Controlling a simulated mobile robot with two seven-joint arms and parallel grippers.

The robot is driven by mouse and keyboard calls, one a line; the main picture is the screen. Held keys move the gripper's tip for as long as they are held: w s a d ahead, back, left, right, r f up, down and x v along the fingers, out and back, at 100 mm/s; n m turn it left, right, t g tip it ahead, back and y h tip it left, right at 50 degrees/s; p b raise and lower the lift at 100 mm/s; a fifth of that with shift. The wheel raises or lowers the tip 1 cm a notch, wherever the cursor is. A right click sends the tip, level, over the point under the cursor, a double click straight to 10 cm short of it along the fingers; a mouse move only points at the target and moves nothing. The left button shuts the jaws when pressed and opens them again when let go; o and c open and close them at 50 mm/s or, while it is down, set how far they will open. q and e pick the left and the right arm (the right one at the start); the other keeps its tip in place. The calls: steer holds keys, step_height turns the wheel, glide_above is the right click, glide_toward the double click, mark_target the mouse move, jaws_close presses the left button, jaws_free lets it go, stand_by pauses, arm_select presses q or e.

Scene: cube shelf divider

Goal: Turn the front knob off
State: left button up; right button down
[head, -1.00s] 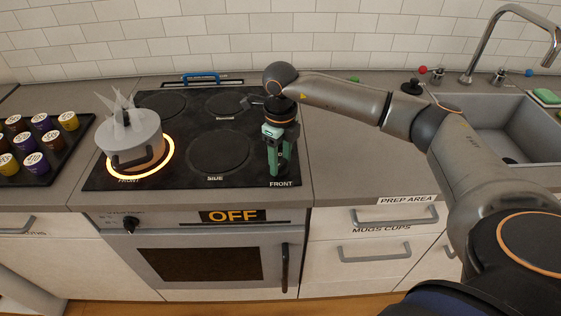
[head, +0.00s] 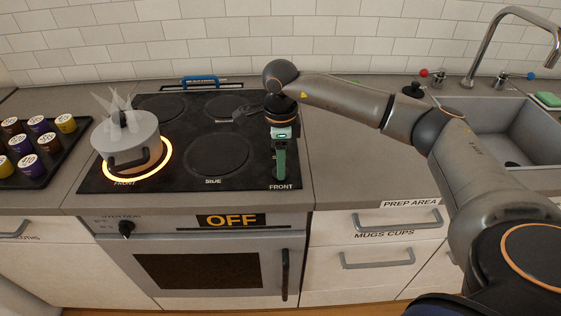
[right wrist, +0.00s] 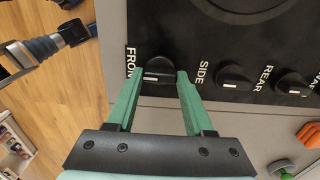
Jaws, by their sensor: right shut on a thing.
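The front knob (right wrist: 159,72) is black and round with a pale mark, next to the word FRONT on the cooktop's right strip. My right gripper (right wrist: 158,76) points down with its green fingers shut on the knob, one on each side. In the head view my right gripper (head: 280,178) hides the knob, just above the FRONT label. The front burner ring (head: 167,165) glows orange under a grey pot (head: 125,134) with pale steam-like shapes above it. My left gripper is not in view.
The side knob (right wrist: 235,78) and rear knob (right wrist: 294,85) sit in the same row, close to my right gripper. An OFF sign (head: 231,220) is on the oven front. A tray of pods (head: 75,146) is at left, a sink (head: 512,130) at right.

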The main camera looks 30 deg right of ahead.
steer(key=shift+r, duration=0.1)
stand_by(0.3)
steer(key=shift+c, duration=1.4)
jaws_free()
step_height(320, 180, up, 12)
steer(key=shift+r+b, duration=0.2)
steer(key=shift+b, duration=0.1)
steer(key=shift+s, duration=0.1)
